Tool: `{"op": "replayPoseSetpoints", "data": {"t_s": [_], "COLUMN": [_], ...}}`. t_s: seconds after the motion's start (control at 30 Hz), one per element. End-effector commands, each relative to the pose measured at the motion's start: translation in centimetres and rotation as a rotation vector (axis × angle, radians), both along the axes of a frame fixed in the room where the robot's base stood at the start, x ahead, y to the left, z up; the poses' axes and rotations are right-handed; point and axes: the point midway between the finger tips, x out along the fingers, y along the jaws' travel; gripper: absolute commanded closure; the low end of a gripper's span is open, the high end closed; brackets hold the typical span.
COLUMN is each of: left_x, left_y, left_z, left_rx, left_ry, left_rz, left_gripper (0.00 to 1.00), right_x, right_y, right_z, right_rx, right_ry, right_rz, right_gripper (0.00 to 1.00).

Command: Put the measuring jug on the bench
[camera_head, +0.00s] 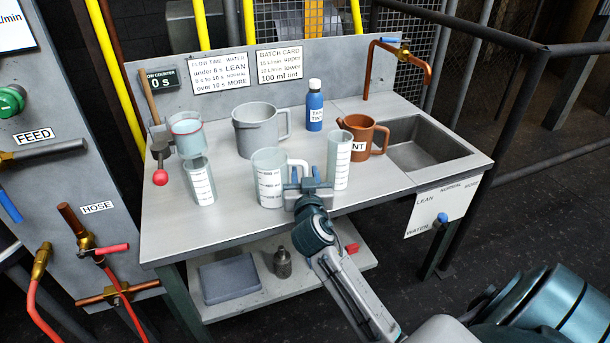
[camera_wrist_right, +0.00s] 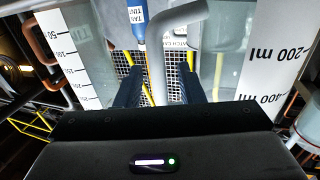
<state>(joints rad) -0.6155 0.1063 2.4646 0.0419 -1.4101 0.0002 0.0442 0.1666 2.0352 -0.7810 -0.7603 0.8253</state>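The measuring jug (camera_head: 269,182), clear with a printed scale and a pale handle, stands upright on the grey bench (camera_head: 232,222), near its front edge. My right gripper (camera_head: 308,184) is at the jug's handle side. In the right wrist view the jug's scale (camera_wrist_right: 281,60) shows at the right. The handle (camera_wrist_right: 157,65) runs between the fingers of my right gripper (camera_wrist_right: 158,88), with gaps visible on both sides, so the gripper looks open around it. My left gripper is not in view.
A measuring cylinder (camera_head: 340,162) stands close right of my gripper, and a brown jug (camera_head: 366,130) behind it. A grey pitcher (camera_head: 256,130), a blue tint bottle (camera_head: 314,108) and a clear beaker (camera_head: 200,182) stand around. The sink (camera_head: 425,145) is at the right.

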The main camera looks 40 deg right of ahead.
Motion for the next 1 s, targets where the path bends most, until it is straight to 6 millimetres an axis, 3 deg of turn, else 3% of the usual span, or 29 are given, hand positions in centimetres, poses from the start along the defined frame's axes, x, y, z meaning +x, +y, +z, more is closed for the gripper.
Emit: {"op": "replayPoseSetpoints", "data": {"t_s": [0.37, 0.8, 1.0], "left_x": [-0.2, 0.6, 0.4], "left_y": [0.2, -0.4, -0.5], "left_z": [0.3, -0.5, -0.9], "left_rx": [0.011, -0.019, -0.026], "left_ry": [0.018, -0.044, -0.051], "left_rz": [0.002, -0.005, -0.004], "left_gripper": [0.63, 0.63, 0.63], "right_x": [-0.2, -8.1, -9.9], "right_y": [0.1, 4.6, 5.7], "right_z": [0.3, 0.0, 0.1], "right_rx": [0.001, 0.005, 0.002], "right_ry": [0.000, 0.002, 0.000], "right_rz": [0.000, -0.002, 0.000], "right_gripper": [0.66, 0.66, 0.66]}}
